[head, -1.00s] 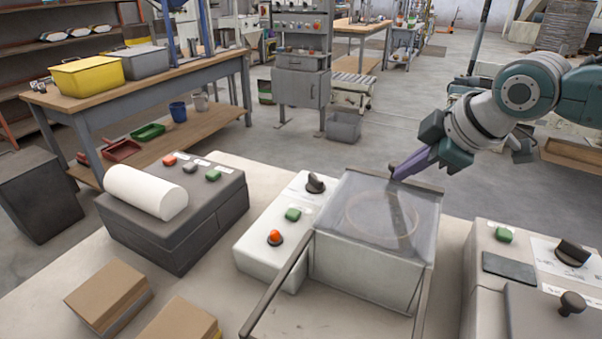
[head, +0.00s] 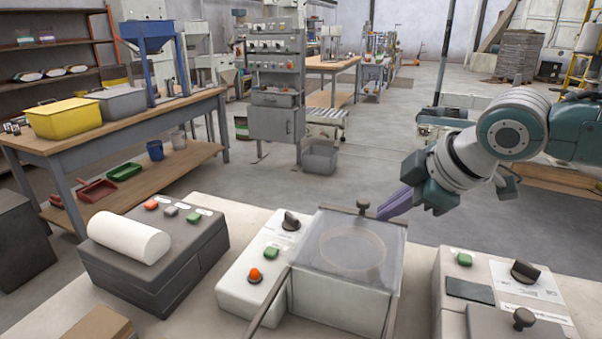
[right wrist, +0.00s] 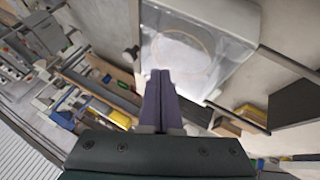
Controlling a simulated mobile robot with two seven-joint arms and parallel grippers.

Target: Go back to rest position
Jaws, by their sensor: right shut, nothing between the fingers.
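My right gripper (head: 383,214) is shut and empty. In the head view its purple fingers are just beyond the back right corner of the clear-lidded machine (head: 345,300), near the dark knob (head: 362,206) at the lid's back edge. In the right wrist view the shut fingers (right wrist: 159,75) point toward the clear lid (right wrist: 190,50). I cannot tell whether they touch the lid or knob. The lid is down over the box, with a round ring showing through it. My left gripper is not in view.
A dark grey machine with a white roll (head: 128,238) stands at the left. A white control box with a black knob and orange button (head: 255,275) adjoins the lidded machine. Another machine (head: 500,295) stands at the right. Open floor lies behind the table.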

